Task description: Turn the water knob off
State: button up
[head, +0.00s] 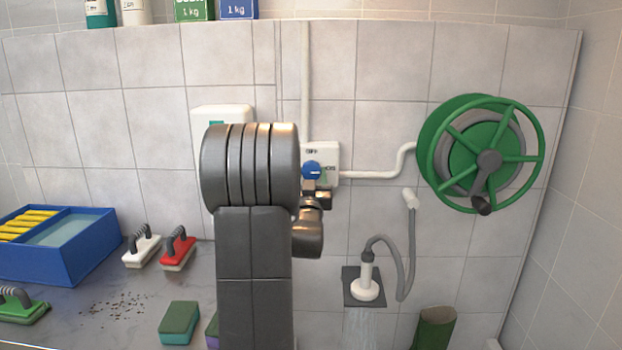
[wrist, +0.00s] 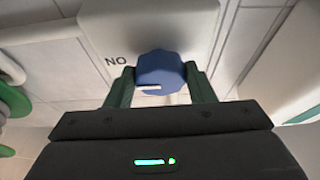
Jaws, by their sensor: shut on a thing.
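The blue water knob (head: 312,171) sits on a white wall plate (head: 331,155) with dark lettering, in the middle of the head view. In the wrist view the knob (wrist: 160,72) is between the two green fingers of my gripper (wrist: 161,85), which is shut on it. A white pointer mark on the knob points left in the wrist view, and the letters "NO" show on the plate beside it. In the head view my arm hides most of the gripper. Water runs from the shower head (head: 367,287) at the lower right.
A green hose reel (head: 484,155) is on the wall at right, joined by a white pipe. A white box (head: 222,118) is partly behind my arm. A blue tray (head: 62,246), brushes (head: 178,248) and a green sponge (head: 179,323) stand on the counter at left.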

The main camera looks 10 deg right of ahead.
jog(key=shift+f+b, duration=0.15)
jog(key=shift+b, duration=0.2)
jog(key=shift+d+f+n+y+b, duration=0.15)
jog(key=shift+n+y+b, duration=0.45)
jog(key=shift+n+b, duration=0.55)
jog(key=n+y+b, duration=0.2)
jog(key=n+b, duration=0.1)
jog(key=b, duration=0.1)
jog(key=shift+s+n, duration=0.1)
jog(key=shift+n, duration=0.15)
jog(key=n+y+b, duration=0.1)
jog(key=n, duration=0.1)
jog(key=n+y+b, duration=0.1)
jog(key=n, duration=0.1)
jog(key=n+y+b, duration=0.1)
jog(key=n, duration=0.1)
jog(key=shift+d+r+g+b, duration=0.25)
jog(key=shift+r+g+b, duration=0.05)
jog(key=n, duration=0.1)
jog(key=n+g+y, duration=0.1)
jog(key=n, duration=0.3)
jog(key=shift+r+y+p, duration=0.35)
jog(key=shift+y, duration=0.05)
jog(key=n+g+p, duration=0.2)
jog(key=n, duration=0.3)
jog(key=shift+r, duration=0.1)
jog(key=o, duration=1)
jog(key=shift+c, duration=0.2)
